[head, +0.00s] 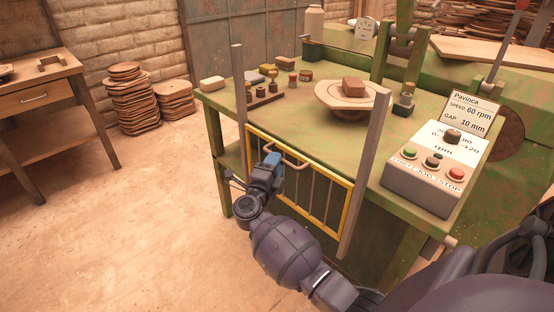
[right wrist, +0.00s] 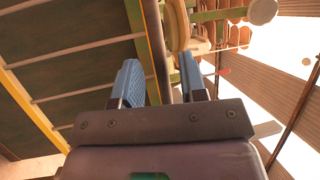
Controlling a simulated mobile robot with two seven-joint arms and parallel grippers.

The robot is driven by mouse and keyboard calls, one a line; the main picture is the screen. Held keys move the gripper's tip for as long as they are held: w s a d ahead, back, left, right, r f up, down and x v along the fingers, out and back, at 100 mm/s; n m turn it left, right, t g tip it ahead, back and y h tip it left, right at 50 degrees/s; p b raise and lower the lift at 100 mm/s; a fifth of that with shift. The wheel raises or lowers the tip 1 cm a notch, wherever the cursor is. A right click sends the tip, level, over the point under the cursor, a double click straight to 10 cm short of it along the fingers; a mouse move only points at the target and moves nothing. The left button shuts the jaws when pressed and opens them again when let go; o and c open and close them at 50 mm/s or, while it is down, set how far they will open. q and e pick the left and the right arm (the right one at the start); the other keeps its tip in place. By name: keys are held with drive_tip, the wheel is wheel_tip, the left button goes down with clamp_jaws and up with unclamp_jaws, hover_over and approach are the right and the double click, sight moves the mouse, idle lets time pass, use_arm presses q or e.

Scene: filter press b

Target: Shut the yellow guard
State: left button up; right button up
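The yellow guard (head: 341,208) is a yellow frame with thin upright bars, set between two grey posts at the front of the green machine table. It sits low, its top rail below the table top and well under the post tops. A tan handle (head: 292,159) is on its upper part. My right gripper (head: 274,157) is at the handle's left part. In the right wrist view its blue fingers (right wrist: 162,78) stand apart, with the handle (right wrist: 177,25) by the tips; contact cannot be told. The guard's yellow rail (right wrist: 154,45) shows there too. My left gripper is not in view.
A control box (head: 425,184) with buttons stands on the table's right side. A round plate (head: 342,98) with a brown block is behind the guard. The right grey post (head: 365,165) is close to my arm. The floor (head: 120,220) at left is clear.

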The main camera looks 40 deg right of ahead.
drive_tip(key=shift+x, duration=1.3)
clamp_jaws()
